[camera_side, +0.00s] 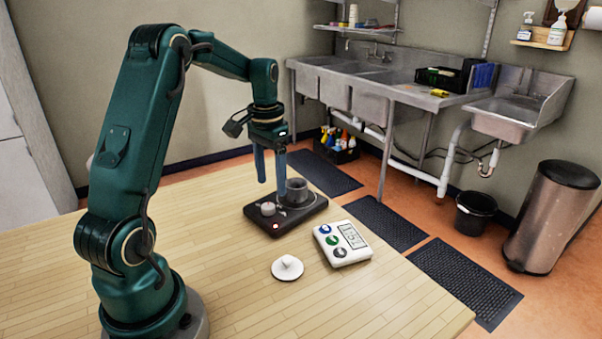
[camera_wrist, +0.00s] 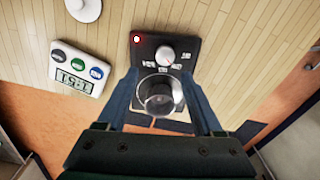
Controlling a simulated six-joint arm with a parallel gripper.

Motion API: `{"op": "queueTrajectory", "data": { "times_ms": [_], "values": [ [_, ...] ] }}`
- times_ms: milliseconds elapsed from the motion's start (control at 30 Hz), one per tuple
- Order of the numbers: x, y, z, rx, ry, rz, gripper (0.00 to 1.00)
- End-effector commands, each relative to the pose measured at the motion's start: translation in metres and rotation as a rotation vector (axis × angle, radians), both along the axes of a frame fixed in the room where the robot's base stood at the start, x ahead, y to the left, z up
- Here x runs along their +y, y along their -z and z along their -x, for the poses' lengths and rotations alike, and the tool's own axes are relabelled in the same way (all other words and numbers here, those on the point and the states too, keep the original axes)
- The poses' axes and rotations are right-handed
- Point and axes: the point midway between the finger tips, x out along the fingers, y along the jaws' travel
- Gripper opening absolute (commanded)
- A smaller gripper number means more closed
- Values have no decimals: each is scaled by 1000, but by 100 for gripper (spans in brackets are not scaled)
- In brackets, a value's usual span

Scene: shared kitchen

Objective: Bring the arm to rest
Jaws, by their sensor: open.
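My gripper (camera_side: 270,172) hangs from the green arm with its two blue fingers pointing down. It is open and empty, above the black device (camera_side: 284,221). A grey cup-like vessel (camera_side: 297,190) stands on the device's far end, and in the side view it is close beside the fingers. In the wrist view the gripper (camera_wrist: 165,80) has its fingers apart on either side of the vessel (camera_wrist: 160,96). I cannot tell whether they touch it. The device has a white knob (camera_wrist: 166,55) and a lit red light (camera_wrist: 137,40).
A white timer (camera_side: 342,243) with coloured buttons and a white round lid with a knob (camera_side: 287,267) lie on the wooden table (camera_side: 390,305). The table's front is clear. Beyond its edge are floor mats (camera_side: 385,222), steel sinks (camera_side: 350,80) and a bin (camera_side: 550,215).

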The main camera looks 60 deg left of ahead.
Motion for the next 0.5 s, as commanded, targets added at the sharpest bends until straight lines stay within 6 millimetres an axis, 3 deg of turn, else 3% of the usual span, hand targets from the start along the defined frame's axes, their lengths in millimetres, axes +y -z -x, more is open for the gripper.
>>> {"op": "queueTrajectory", "data": {
  "times_ms": [100,233,500],
  "values": [
    [-23,-30,-10,-65,76,-45,68],
    [-63,-64,-7,-144,168,-87,68],
    [-141,-103,33,-306,286,-122,68]
  ]
}}
